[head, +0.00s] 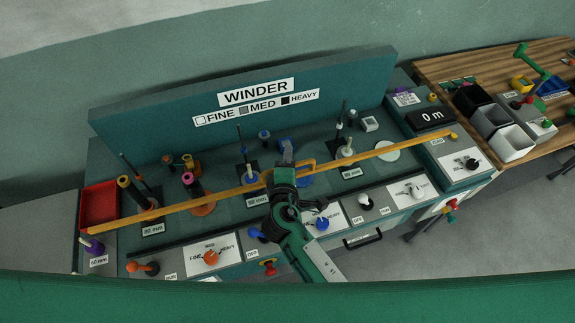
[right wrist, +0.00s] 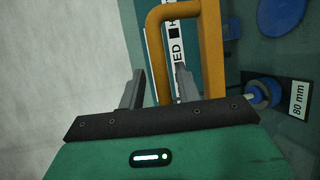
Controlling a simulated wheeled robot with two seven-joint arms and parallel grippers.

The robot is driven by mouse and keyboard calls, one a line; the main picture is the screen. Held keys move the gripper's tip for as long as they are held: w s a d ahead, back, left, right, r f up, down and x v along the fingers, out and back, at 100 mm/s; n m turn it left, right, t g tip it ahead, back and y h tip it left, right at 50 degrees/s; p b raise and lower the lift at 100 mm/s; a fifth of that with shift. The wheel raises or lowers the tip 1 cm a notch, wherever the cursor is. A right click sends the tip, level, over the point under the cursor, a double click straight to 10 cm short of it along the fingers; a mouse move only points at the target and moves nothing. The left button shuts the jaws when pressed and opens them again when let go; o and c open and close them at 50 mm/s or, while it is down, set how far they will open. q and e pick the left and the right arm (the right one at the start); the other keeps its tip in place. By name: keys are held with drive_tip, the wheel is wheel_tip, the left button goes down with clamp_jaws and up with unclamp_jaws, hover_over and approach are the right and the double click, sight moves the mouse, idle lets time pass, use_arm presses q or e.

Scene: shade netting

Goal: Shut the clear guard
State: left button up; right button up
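The clear guard shows as a long yellow-orange edge bar (head: 222,197) running slantwise across the winder, with a raised loop handle (head: 313,164) near its middle. Its clear panel is too faint to make out. My right gripper (head: 287,152) is at the left end of the handle. In the right wrist view, the gripper (right wrist: 160,72) has its two grey fingers apart, one on each side of a leg of the yellow handle (right wrist: 160,40). Narrow gaps seem to show beside the leg, so it does not look clamped. My left gripper is not in view.
The winder's back panel (head: 250,65) stands behind the bar. Spindles and spools, including a pink-topped one (head: 190,182), stand on the deck. Knobs, such as an orange one (head: 211,257), line the front. A red tray (head: 99,204) is at left; a wooden table (head: 480,65) is at right.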

drive_tip(key=s+r+b, duration=0.1)
drive_tip(key=s+b, duration=0.1)
drive_tip(key=s, duration=0.4)
drive_tip(key=s+a+r+b, duration=0.1)
drive_tip(key=s+b, duration=0.2)
drive_tip(key=s, duration=0.4)
drive_tip(key=shift+s+r, duration=0.25)
drive_tip(key=shift+r, duration=0.05)
